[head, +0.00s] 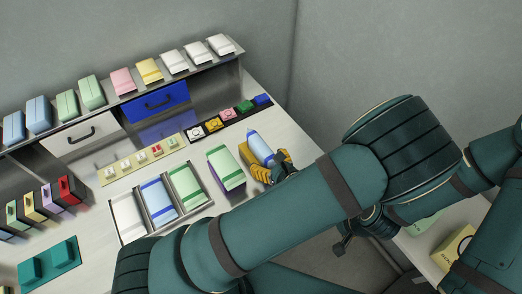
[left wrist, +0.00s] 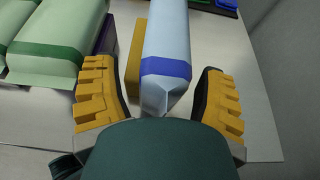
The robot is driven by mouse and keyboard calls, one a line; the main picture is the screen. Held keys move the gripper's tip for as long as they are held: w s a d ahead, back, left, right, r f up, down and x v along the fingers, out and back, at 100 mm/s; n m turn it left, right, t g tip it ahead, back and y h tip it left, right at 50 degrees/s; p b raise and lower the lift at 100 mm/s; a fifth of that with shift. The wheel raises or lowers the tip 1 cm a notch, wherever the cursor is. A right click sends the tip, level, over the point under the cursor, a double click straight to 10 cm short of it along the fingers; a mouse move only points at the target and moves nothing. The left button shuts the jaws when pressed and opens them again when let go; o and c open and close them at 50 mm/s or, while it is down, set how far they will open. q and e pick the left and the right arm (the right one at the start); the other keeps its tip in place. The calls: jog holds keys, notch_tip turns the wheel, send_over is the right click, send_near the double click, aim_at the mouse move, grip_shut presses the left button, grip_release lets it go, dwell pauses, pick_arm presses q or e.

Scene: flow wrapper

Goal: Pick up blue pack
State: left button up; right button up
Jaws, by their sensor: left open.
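The blue pack (head: 260,147) is pale blue with a darker blue band. It lies beside or on a yellow block (head: 245,153) near the bench's right side. In the left wrist view the blue pack (left wrist: 166,45) points its near end between my fingers. My left gripper (head: 277,170) is open at the pack's near end. In the left wrist view the yellow fingers of my left gripper (left wrist: 162,98) stand apart on either side of that end, with gaps. The yellow block (left wrist: 134,60) shows left of the pack. My right gripper is not clearly made out.
A green pack (head: 224,160) with a purple block lies just left of the blue pack. A tray (head: 120,227) holds white, blue-banded and green packs. A shelf (head: 120,103) with several packs stands behind. A grey wall (head: 380,50) rises on the right.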

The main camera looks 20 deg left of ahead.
pick_arm(q)
grip_shut()
jog(key=shift+r, duration=0.15)
